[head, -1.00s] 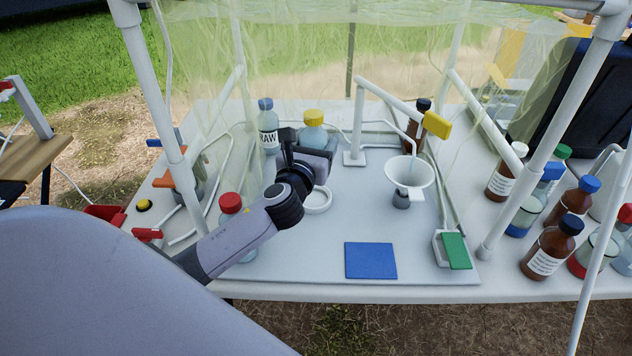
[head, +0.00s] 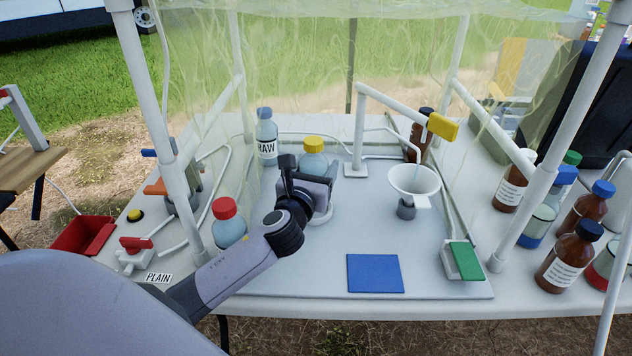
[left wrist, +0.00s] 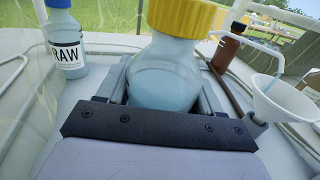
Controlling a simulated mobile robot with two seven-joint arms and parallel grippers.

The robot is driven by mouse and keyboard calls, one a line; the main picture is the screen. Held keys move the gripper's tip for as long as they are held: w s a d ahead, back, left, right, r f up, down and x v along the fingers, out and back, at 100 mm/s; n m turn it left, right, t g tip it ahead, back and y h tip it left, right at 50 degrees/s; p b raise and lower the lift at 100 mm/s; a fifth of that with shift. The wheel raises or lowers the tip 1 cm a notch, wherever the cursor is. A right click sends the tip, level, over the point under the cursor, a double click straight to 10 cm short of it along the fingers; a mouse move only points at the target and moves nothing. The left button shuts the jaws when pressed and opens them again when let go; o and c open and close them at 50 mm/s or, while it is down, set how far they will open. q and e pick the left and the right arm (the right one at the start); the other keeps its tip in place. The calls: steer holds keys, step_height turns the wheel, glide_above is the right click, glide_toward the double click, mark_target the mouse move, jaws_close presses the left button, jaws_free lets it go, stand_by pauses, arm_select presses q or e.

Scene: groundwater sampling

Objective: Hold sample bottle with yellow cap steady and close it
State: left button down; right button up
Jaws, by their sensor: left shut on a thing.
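The sample bottle (head: 313,163) is clear with pale blue contents and a yellow cap (head: 314,143) on its neck. It stands upright in or at a white ring holder (head: 321,217) on the table. My left gripper (head: 308,176) is around the bottle's body, shut on it. In the left wrist view the bottle (left wrist: 165,75) is between the two fingers, with the yellow cap (left wrist: 186,16) above them. The gripper hides the lower bottle in the head view. Whether the cap is fully tight cannot be told. My right gripper is not in view.
A RAW bottle (head: 267,135) stands behind left and a red-capped bottle (head: 228,223) front left, near my arm. A white funnel (head: 414,182) is to the right. A blue pad (head: 375,273) lies in front. White frame posts (head: 168,125) and clear film surround the area.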

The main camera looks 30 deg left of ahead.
arm_select(q)
step_height(320, 180, down, 2)
steer(key=shift+f+b, duration=0.15)
steer(key=shift+b, duration=0.75)
steer(key=shift+f, duration=0.15)
steer(key=shift+f, duration=0.1)
steer(key=shift+c, duration=0.8)
jaws_free()
